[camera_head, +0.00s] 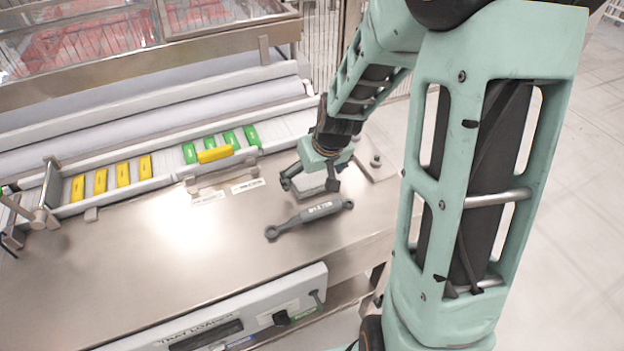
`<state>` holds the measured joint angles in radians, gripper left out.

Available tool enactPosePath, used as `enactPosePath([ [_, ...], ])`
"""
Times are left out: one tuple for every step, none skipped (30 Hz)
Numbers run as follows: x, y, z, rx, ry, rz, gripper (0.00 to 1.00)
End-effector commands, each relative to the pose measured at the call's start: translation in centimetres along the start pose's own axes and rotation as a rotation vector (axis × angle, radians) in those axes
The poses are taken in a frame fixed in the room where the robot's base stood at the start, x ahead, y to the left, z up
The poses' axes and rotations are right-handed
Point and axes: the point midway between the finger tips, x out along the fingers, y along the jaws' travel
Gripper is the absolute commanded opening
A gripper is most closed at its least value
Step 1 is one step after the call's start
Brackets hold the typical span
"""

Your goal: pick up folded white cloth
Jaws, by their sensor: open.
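I cannot make out a folded white cloth in the head view. My gripper (310,185) is open, low over the steel worktop (150,260), right of the middle of the picture. Its two dark fingers are spread apart, and I see no cloth between them. My arm comes down from the upper right and hides part of the area behind it.
A grey double-ended tool (310,217) lies just in front of my gripper. A tray rail behind holds several yellow (124,174) and green (190,153) pieces. A labelled control panel (230,322) lines the front edge. The left worktop is mostly clear.

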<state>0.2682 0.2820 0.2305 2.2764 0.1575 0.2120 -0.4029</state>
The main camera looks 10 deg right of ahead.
Motion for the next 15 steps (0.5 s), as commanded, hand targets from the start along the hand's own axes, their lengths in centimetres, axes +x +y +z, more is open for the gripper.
enactPosePath([
  [-0.02,0.01,-0.02,0.000,0.000,0.000,0.93],
  [-0.03,0.01,-0.02,0.000,0.000,0.000,0.93],
  [-0.03,0.01,-0.02,0.000,0.000,0.000,0.93],
  [-0.03,0.01,-0.02,0.000,0.000,0.000,0.92],
  [-0.04,0.01,-0.02,0.000,0.000,0.000,0.88],
  [-0.04,0.01,-0.01,0.000,0.000,0.000,0.84],
  [-0.04,0.01,-0.02,0.000,0.000,0.000,0.81],
  [-0.04,0.01,-0.02,0.000,0.000,0.000,0.77],
  [-0.05,0.01,-0.01,0.000,0.000,0.000,0.73],
  [-0.05,0.01,-0.02,0.000,0.000,0.000,0.70],
  [-0.05,0.01,-0.01,0.000,0.000,0.000,0.66],
  [-0.05,0.00,-0.01,0.000,0.000,0.000,0.62],
  [-0.05,0.00,-0.01,0.000,0.000,0.000,0.59],
  [-0.05,0.01,-0.01,0.000,0.000,0.000,0.55],
  [-0.05,0.01,-0.01,0.000,0.000,0.000,0.52],
])
